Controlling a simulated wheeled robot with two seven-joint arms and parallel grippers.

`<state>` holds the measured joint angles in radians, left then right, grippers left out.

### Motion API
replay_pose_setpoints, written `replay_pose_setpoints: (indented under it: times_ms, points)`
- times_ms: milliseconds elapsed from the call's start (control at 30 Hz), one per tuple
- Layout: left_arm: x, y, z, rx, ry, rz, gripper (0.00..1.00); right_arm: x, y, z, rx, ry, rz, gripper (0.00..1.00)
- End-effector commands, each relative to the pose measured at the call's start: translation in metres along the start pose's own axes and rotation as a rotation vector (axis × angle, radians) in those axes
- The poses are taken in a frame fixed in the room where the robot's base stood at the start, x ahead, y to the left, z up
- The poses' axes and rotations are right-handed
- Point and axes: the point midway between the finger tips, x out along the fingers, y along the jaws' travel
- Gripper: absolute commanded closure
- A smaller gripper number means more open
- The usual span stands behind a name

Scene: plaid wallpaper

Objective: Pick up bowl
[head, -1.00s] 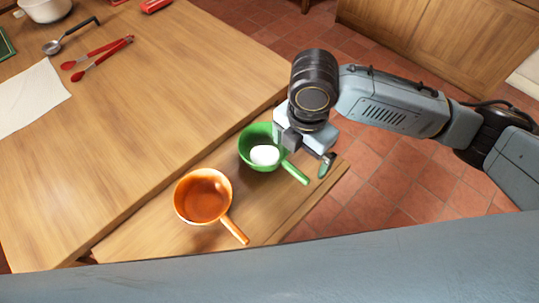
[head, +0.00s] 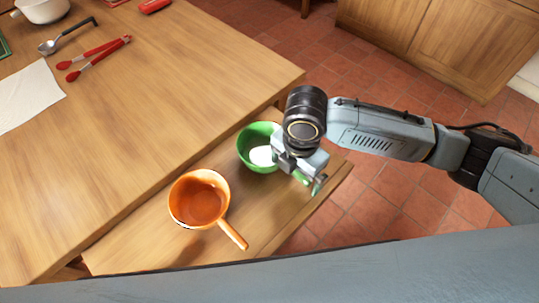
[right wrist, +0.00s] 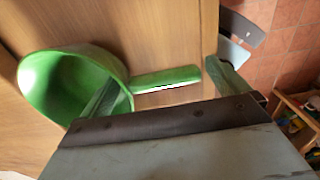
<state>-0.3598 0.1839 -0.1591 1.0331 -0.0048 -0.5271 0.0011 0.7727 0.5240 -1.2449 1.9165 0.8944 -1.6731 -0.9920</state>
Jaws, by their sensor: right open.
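My right gripper (head: 301,172) is open at the handle side of the bowl. In the right wrist view its fingers (right wrist: 160,75) stand apart, with the handle showing between them. The gripper hides most of the handle in the head view. I cannot tell whether a finger touches the bowl. My left gripper is not in view.
An orange pan (head: 198,200) with a handle stands left of the green bowl. Red tongs (head: 94,58), a ladle (head: 68,36), a white pot (head: 42,9) and a white cloth (head: 25,97) lie on the large table. Red floor tiles (head: 400,205) lie beyond the ledge.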

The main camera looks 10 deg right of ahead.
Motion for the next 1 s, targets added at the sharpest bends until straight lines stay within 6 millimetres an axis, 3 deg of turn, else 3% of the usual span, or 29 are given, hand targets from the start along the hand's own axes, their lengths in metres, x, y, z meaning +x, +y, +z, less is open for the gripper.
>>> replay_pose_setpoints:
  times_ms: [233, 633, 1000]
  points:
    - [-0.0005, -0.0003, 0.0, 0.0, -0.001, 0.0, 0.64, 0.0, 0.0002, -0.0001, 0.0, 0.0, 0.001, 0.03]
    - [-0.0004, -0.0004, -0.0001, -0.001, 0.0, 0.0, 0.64, -0.0002, 0.0003, 0.0001, 0.0, 0.0, 0.001, 0.55]
    - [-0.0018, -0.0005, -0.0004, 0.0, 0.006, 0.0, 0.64, -0.0052, 0.0009, 0.0003, 0.0, 0.0, 0.003, 0.55]
